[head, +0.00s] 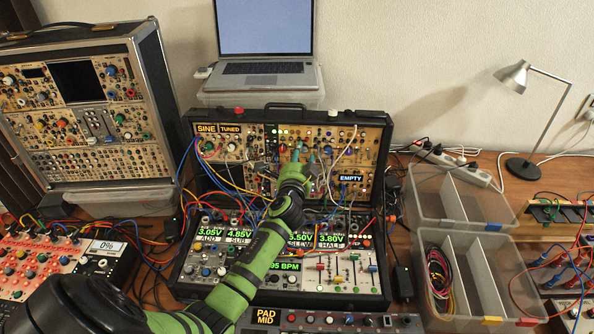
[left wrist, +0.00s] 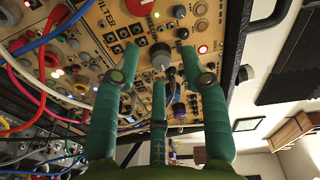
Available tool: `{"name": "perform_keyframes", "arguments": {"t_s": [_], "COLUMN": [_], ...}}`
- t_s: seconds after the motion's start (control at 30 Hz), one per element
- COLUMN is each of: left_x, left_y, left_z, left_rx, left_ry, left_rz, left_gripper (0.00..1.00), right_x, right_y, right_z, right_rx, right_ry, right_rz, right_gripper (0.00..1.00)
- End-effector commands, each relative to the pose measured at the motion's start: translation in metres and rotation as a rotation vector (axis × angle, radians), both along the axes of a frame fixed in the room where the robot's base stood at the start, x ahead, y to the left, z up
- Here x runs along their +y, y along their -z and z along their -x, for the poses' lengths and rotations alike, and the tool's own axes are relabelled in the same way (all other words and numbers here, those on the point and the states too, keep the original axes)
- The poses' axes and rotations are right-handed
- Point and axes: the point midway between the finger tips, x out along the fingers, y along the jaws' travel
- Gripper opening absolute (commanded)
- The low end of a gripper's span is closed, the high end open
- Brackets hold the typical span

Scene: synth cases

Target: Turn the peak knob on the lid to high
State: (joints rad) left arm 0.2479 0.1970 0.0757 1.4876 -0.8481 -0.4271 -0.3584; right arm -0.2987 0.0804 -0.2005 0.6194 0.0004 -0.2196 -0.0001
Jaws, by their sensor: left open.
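The lid (head: 255,157) of the open case stands upright behind its base and is full of tan modules with knobs, jacks and cables. My left gripper (head: 301,156) comes in from the lower left, in front of the lid's middle. In the left wrist view my left gripper (left wrist: 159,52) is open, its green fingers pointing at the panel. A grey knob (left wrist: 160,56) shows between the fingertips; I cannot tell whether they touch it. A module lettered FILTER (left wrist: 107,36) is beside it. I cannot read a peak label or the knob's setting. My right gripper is not in view.
Patch cables (left wrist: 32,85) hang across the lid left of the fingers. The case's base (head: 335,283) holds lit displays and sliders. A laptop (head: 265,68) stands behind. Clear bins (head: 416,207) stand at the right, a lamp (head: 541,115) farther back.

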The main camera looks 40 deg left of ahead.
Motion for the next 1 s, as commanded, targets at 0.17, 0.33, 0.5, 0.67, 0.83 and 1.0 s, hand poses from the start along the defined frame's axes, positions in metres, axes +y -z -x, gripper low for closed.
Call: {"name": "perform_keyframes", "arguments": {"t_s": [0.17,0.33,0.5,0.67,0.83,1.0], "left_x": [-0.015,-0.030,-0.040,-0.044,-0.044,-0.044], "left_y": [0.000,-0.002,-0.004,-0.005,-0.006,-0.006], "left_z": [0.032,0.063,0.084,0.093,0.094,0.094], "left_rx": [0.002,0.002,0.001,0.000,0.000,0.000], "left_ry": [0.001,0.001,-0.002,-0.002,-0.002,-0.002], "left_rz": [0.002,0.002,0.004,0.002,0.001,0.002], "left_gripper": [0.44,0.44,0.44,0.44,0.44,0.44], "right_x": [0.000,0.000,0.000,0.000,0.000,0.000], "right_y": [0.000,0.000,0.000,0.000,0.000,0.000], "right_z": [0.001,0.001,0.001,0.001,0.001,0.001], "right_rx": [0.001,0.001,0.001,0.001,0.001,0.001], "right_ry": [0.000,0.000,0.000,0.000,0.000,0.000], "right_rz": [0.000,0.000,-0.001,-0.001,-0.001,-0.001], "right_gripper": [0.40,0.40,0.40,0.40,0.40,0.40]}}
